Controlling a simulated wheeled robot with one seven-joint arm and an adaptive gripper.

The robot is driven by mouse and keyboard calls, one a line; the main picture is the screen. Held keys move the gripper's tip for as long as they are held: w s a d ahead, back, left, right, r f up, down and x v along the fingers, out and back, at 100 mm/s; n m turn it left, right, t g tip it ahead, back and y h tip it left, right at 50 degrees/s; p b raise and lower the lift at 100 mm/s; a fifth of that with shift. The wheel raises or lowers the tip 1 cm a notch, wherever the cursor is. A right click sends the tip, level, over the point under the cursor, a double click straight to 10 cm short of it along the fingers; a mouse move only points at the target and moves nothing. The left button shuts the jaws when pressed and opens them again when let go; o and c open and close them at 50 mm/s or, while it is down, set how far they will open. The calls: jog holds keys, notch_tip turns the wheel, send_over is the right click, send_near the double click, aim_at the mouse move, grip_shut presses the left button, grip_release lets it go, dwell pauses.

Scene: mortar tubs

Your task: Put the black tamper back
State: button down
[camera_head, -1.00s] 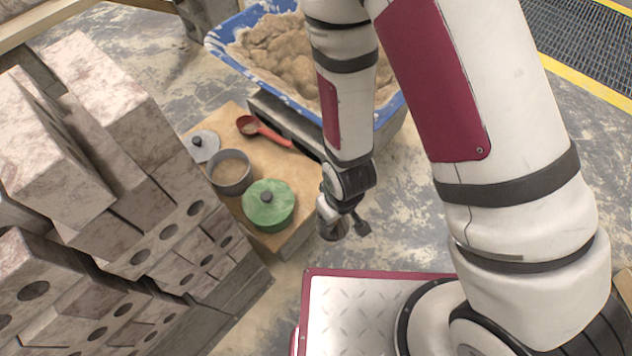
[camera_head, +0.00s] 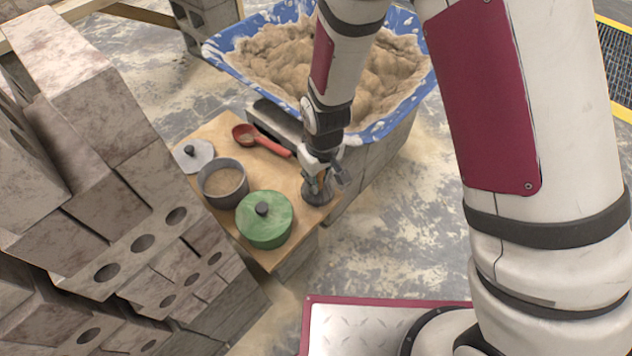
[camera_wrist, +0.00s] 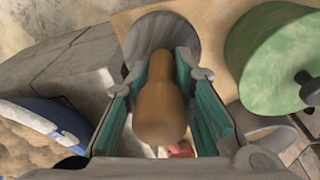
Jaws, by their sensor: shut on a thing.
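My gripper (camera_head: 326,172) points down over the right edge of the wooden board (camera_head: 283,252). In the wrist view its teal pads (camera_wrist: 162,88) are shut on the tamper (camera_wrist: 158,108), around its tan wooden handle. The tamper's dark grey round base (camera_wrist: 165,35) faces the board. In the head view the base (camera_head: 316,194) shows under the fingers, at the board's right edge; the handle is hidden. I cannot tell whether the base touches the board.
The board carries a green lidded pot (camera_head: 263,222), an open grey pot (camera_head: 222,186), a grey lid (camera_head: 192,157) and a red scoop (camera_head: 268,141). A blue-rimmed mortar tub (camera_head: 410,108) stands behind. Stacked blocks (camera_head: 105,190) crowd the left.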

jog(key=shift+w+a, duration=0.2)
jog(key=shift+w, duration=0.35)
jog(key=shift+w+a+f+b, duration=0.15)
jog(key=shift+f+b, duration=0.4)
jog(key=shift+f, duration=0.35)
jog(key=shift+w+d+f+b, duration=0.1)
jog(key=shift+f+b, duration=0.4)
jog(key=shift+f, duration=0.4)
jog(key=shift+f, duration=0.15)
jog(key=c, duration=1.3)
grip_release()
jog(key=shift+c, duration=0.2)
jog(key=r+p, duration=0.1)
jog(key=r, duration=0.3)
jog(key=s+r+p, duration=0.1)
jog(key=r+p, duration=0.1)
jog(key=r, duration=0.2)
jog(key=r+p, duration=0.1)
jog(key=r, duration=0.3)
jog(key=shift+s+d+r, duration=0.1)
jog(key=shift+s+d, duration=0.1)
jog(key=shift+d, duration=0.1)
